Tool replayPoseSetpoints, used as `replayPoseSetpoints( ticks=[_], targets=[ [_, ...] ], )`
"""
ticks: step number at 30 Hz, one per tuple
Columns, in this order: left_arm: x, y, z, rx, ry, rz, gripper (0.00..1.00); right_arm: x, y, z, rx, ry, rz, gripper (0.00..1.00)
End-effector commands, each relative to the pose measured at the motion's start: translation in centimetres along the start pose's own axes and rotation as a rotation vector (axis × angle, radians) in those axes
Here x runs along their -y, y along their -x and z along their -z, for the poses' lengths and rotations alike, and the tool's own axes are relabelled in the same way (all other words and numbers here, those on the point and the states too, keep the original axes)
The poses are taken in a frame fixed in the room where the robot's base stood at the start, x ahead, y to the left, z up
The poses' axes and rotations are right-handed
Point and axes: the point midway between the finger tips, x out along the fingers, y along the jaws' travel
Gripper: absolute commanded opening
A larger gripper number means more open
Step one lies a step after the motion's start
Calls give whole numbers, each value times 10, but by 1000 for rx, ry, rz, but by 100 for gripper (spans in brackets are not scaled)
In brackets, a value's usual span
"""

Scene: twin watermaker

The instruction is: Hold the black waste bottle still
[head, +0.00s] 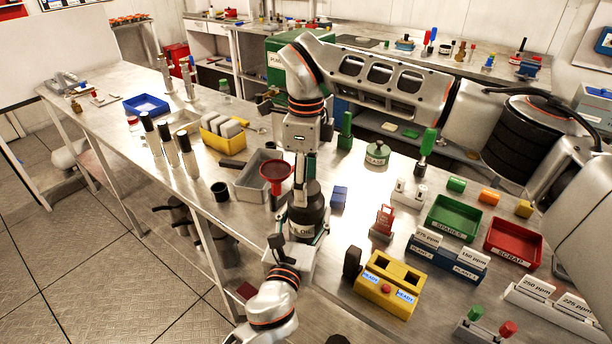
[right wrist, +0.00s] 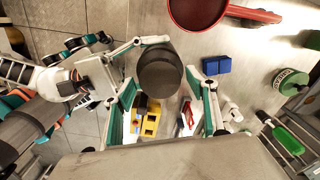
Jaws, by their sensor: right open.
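The black waste bottle (head: 306,217) stands upright near the bench's front edge, its pale label partly readable. In the right wrist view I look down on its dark round top (right wrist: 160,72). My right gripper (head: 301,170) points down above the bottle; in its own view the open fingers (right wrist: 162,85) lie on either side of the bottle's top. My left gripper (head: 298,245) reaches in from the near side, low at the bottle, with its fingers around the body. It also shows at the left in the wrist view (right wrist: 138,65). Whether its pads press on the bottle is hidden.
A red funnel (head: 277,173) is close left of the bottle, by a grey tray (head: 247,186). A blue block (head: 339,197) stands to the right. A yellow two-hole box (head: 385,290) and a black cup (head: 220,191) are nearby. The bench's front edge is close.

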Motion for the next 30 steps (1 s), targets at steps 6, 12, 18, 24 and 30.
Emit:
replayPoseSetpoints(
  ticks=[6, 12, 18, 24, 30],
  targets=[
    [0, 0, 0, 0, -1, -1, 0, 0, 0, 0, 0, 0, 0, 41],
    [0, 0, 0, 0, -1, -1, 0, 0, 0, 0, 0, 0, 0, 17],
    [0, 0, 0, 0, -1, -1, 0, 0, 0, 0, -1, -68, -1, 17],
    [0, 0, 0, 0, -2, -1, 0, 0, 0, 0, -1, -382, 0, 17],
    [0, 0, 0, 0, -2, -1, 0, 0, 0, 0, -1, -741, 0, 17]
  ],
)
